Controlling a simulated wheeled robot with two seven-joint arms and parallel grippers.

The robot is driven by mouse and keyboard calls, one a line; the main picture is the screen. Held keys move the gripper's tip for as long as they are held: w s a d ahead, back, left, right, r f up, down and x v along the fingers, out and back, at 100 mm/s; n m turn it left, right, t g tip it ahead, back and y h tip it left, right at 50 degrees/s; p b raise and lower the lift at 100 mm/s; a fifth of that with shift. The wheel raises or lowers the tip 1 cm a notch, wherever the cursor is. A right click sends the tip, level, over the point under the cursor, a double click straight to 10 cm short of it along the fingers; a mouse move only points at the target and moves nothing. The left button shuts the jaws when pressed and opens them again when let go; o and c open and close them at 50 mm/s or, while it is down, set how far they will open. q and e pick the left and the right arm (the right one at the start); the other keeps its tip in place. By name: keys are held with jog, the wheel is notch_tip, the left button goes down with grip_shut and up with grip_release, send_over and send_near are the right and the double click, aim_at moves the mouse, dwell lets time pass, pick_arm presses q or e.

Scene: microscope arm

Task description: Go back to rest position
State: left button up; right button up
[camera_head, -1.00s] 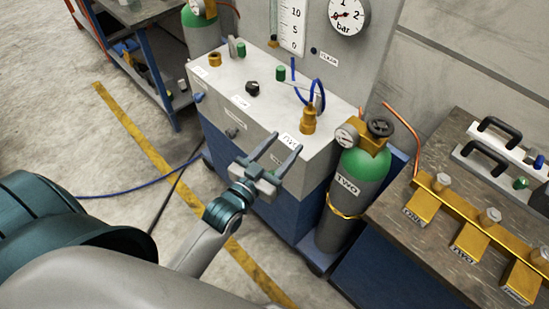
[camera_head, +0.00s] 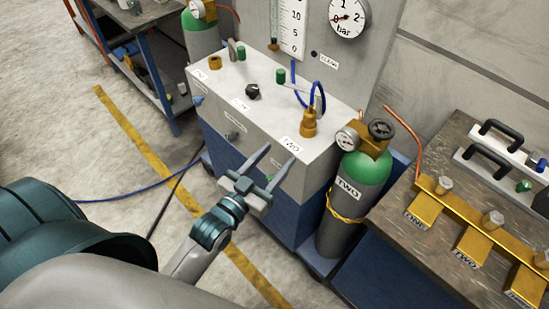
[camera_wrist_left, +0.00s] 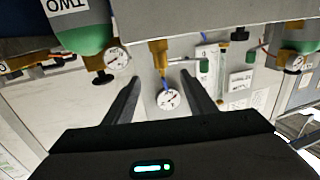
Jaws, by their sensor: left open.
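My left gripper (camera_head: 268,170) is open and empty in the head view. It hangs in front of the grey control cabinet (camera_head: 232,125), near its front face. In the left wrist view its two dark fingers (camera_wrist_left: 155,98) stand apart with nothing between them. A brass fitting (camera_head: 309,122) with a blue hose stands on the cabinet top, apart from the fingers. My right gripper is in neither view.
A green-topped gas cylinder (camera_head: 362,170) labelled TWO stands right of the cabinet. A workbench (camera_head: 440,150) with yellow labelled blocks is at the right. A blue-framed bench (camera_head: 150,20) is at the back left. The floor (camera_head: 60,130) at left is mostly clear.

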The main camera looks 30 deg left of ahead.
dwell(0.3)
pick_arm(q)
jog(key=s+f+g, duration=0.3)
jog(key=f, duration=1)
jog(key=s+f+g+y, duration=0.1)
jog(key=s+f+g, duration=0.15)
jog(key=f, duration=1.15)
jog(key=s+f+g, duration=0.3)
jog(key=s+f, duration=0.1)
jog(key=f, duration=0.9)
jog(key=s+a+f+g, duration=0.1)
jog(key=s+f+g, duration=0.1)
jog(key=s+f, duration=0.5)
jog(key=s+a+f+g+y, duration=0.1)
jog(key=s+f+g, duration=0.2)
jog(key=s+f, duration=0.4)
jog(key=s+a+f+g, duration=0.2)
jog(key=s+f, duration=0.5)
jog(key=s, duration=1.2)
jog(key=shift+f+m+g+y, duration=0.3)
jog(key=shift+f+g+y, duration=0.1)
jog(key=shift+g, duration=0.25)
jog(key=shift+d, duration=0.1)
